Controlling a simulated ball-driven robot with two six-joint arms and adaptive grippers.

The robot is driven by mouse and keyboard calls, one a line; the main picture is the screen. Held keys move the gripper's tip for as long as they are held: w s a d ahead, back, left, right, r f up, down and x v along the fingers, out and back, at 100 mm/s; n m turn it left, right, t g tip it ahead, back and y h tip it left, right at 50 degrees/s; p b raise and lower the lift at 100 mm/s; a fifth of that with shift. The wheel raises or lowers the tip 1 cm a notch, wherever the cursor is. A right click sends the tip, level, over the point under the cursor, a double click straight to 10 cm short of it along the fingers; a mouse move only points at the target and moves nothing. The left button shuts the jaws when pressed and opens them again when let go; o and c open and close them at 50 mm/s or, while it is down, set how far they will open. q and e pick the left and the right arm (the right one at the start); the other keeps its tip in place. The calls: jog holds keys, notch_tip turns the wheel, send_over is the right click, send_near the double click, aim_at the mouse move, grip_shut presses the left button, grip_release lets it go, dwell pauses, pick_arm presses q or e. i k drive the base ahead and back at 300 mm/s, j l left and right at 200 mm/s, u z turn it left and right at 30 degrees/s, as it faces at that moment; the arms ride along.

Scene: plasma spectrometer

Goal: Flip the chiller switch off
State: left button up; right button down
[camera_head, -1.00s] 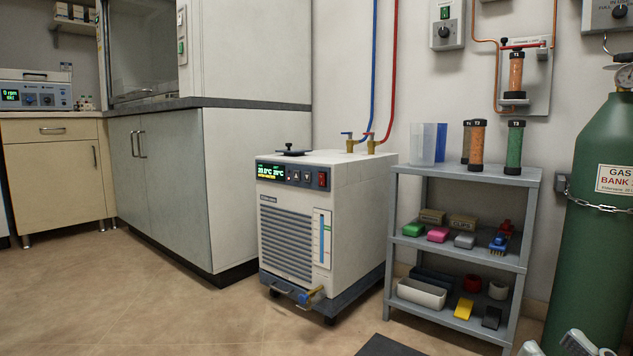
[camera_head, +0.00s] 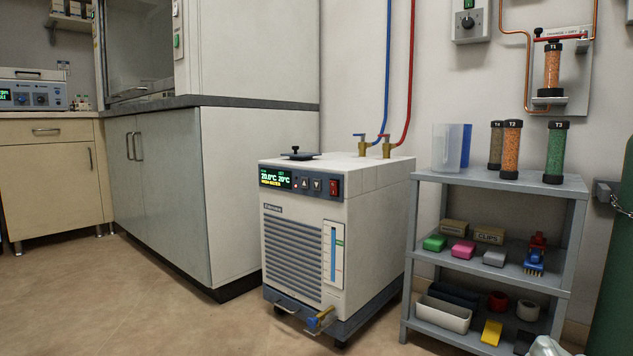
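The chiller (camera_head: 381,230) is a white box on a dark wheeled base in the middle of the view. Its front has a grey grille, a level gauge and a dark control strip. The red rocker switch (camera_head: 335,187) sits at the right end of that strip, right of two arrow buttons. The display (camera_head: 275,179) is lit and reads about 20.0°C and 20°C in green, with a yellow line below. Which way the rocker is pressed is too small to tell. Neither gripper can be made out; only a pale part, likely of my arm, shows at the bottom right edge.
A grey shelf rack (camera_head: 487,262) with cylinders, small boxes and trays stands right of the chiller. A green gas cylinder (camera_head: 615,260) is at the right edge. A cabinet (camera_head: 165,190) stands behind left. The floor (camera_head: 150,305) in front and left is clear.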

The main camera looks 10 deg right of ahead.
aim_at(334, 185)
jog(key=i+u, duration=0.1)
jog(key=i, duration=0.45)
jog(key=i+l, duration=0.15)
jog(key=i, duration=0.4)
jog(key=j+u, duration=0.05)
